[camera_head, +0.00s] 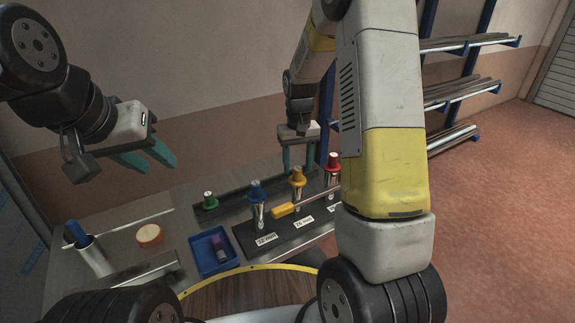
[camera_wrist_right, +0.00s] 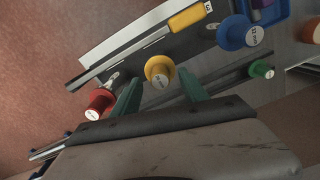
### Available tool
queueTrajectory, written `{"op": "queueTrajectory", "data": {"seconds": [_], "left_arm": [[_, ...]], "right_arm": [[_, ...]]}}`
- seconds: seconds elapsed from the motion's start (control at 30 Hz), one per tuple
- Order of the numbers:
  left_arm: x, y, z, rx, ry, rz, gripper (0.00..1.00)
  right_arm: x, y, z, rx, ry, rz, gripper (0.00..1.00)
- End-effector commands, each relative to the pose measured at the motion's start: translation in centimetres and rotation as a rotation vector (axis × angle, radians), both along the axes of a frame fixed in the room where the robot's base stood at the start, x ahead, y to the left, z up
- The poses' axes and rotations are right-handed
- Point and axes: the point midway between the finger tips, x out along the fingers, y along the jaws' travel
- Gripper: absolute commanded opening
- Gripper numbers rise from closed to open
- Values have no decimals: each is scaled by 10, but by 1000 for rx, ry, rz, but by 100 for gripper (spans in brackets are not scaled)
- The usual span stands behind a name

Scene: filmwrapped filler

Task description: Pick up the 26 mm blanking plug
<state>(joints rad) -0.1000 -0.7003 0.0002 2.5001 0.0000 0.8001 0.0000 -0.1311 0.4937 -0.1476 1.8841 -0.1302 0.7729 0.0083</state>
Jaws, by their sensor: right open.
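Three capped plugs with metal bodies stand in a row at the dark rack (camera_head: 285,238): a blue-capped one (camera_head: 256,193), a yellow-capped one (camera_head: 297,175) and a red-capped one (camera_head: 333,161). The middle rack label (camera_head: 304,221), by the yellow-capped plug, seems to read 26 mm. My right gripper (camera_head: 298,166) is open and points down at the yellow-capped plug. In the right wrist view, the yellow cap (camera_wrist_right: 160,70) shows between the fingertips, unclamped; its print is too small to read. My left gripper (camera_head: 148,161) is open and empty, high at the left.
A green-capped piece (camera_head: 210,201) stands behind the rack. A blue tray (camera_head: 204,265) holds a purple item. A yellow-handled item (camera_head: 284,210) lies beside the yellow-capped plug. A cup (camera_head: 96,262) and an orange-brown round piece (camera_head: 149,236) stand at the left.

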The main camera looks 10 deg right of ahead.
Motion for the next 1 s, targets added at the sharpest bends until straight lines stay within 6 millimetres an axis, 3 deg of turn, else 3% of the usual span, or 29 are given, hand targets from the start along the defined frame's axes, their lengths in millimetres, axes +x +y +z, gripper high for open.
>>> {"op": "queueTrajectory", "data": {"seconds": [0.2,0.43,0.7,1.0], "left_arm": [[0,0,0,0,0,0,36],[0,0,0,0,0,0,36],[0,0,0,0,0,0,36],[0,0,0,0,0,0,36]], "right_arm": [[0,0,-24,0,1,0,52],[0,0,-25,0,0,0,52],[0,0,-25,0,0,0,0],[0,0,-24,0,-1,0,0]]}}
